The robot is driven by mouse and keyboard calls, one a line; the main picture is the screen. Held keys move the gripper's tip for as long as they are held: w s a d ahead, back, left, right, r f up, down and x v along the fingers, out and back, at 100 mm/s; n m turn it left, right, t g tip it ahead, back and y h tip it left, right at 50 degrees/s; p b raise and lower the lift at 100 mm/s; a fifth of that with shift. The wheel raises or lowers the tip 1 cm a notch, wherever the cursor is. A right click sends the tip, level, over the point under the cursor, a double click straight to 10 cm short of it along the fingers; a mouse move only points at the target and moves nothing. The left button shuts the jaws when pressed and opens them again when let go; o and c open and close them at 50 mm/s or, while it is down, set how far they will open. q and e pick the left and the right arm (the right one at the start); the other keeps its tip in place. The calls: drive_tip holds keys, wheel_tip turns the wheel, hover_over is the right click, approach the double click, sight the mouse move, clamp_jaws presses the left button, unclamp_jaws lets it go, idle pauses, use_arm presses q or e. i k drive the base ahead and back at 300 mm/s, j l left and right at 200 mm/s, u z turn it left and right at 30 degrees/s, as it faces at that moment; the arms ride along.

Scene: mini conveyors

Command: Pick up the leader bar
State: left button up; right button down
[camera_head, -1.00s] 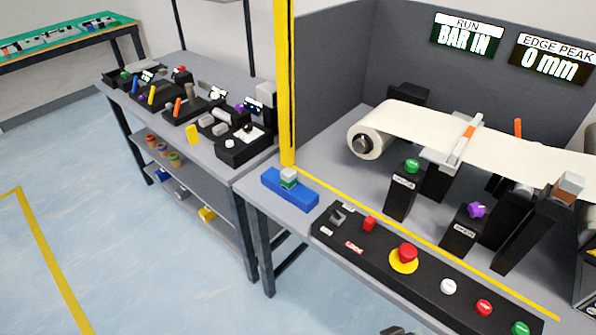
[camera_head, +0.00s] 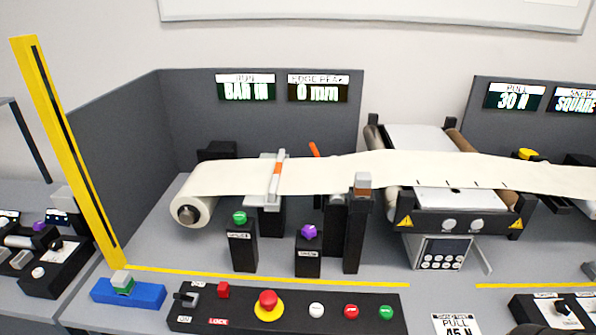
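A pale bar with an orange middle (camera_head: 277,175) lies across the white web (camera_head: 340,172) near its left end and looks like the leader bar. It rests over a light bracket on a black post. The web runs right from a roll (camera_head: 190,209) at the left. A display (camera_head: 246,88) behind reads RUN, BAR IN. Neither of my grippers shows in the head view.
A black control panel (camera_head: 190,321) with a red mushroom button (camera_head: 268,304) lies along the front. A blue block (camera_head: 145,293) sits to its left. Black posts with a green knob (camera_head: 239,217) and a purple knob (camera_head: 309,231) stand before the web. A yellow post (camera_head: 75,160) rises at left.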

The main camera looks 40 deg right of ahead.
sight(278, 170)
drive_tip(key=z, duration=1)
drive_tip(key=l+u, duration=0.15)
